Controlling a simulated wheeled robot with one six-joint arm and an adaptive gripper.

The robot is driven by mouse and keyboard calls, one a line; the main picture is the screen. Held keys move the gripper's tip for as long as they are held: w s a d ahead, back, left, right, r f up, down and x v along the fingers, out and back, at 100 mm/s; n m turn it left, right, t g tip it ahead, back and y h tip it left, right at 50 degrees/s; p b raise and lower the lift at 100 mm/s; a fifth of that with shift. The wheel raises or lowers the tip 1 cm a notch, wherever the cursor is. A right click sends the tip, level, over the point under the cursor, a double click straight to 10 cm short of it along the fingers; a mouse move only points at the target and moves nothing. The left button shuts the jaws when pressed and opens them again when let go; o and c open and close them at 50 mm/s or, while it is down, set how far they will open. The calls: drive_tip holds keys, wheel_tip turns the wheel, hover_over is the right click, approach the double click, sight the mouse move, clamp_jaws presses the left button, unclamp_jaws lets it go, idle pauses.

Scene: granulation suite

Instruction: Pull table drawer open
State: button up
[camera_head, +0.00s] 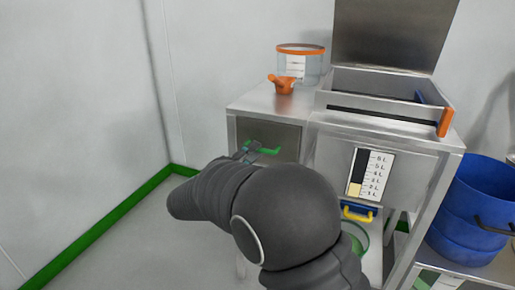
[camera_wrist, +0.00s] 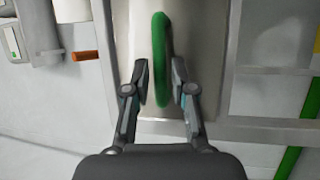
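The table drawer has a grey metal front (camera_head: 285,133) and appears shut, flush below the table top. Its green bar handle (camera_head: 268,151) shows in the head view. In the wrist view the green handle (camera_wrist: 160,45) runs upright in the picture, between the two fingers of my gripper (camera_wrist: 161,84). The fingers stand apart on either side of the handle, with narrow gaps, and do not appear clamped on it. In the head view my gripper (camera_head: 248,152) is at the handle's left end, and my arm hides part of the drawer front below.
An orange-rimmed clear container (camera_head: 300,64) and an orange scoop-like object (camera_head: 283,84) stand on the table top. A steel machine with a level scale (camera_head: 369,175) adjoins on the right, then blue buckets (camera_head: 475,215). Floor at the left is clear up to the green-edged wall.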

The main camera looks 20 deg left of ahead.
drive_tip(key=shift+x, duration=1.05)
clamp_jaws()
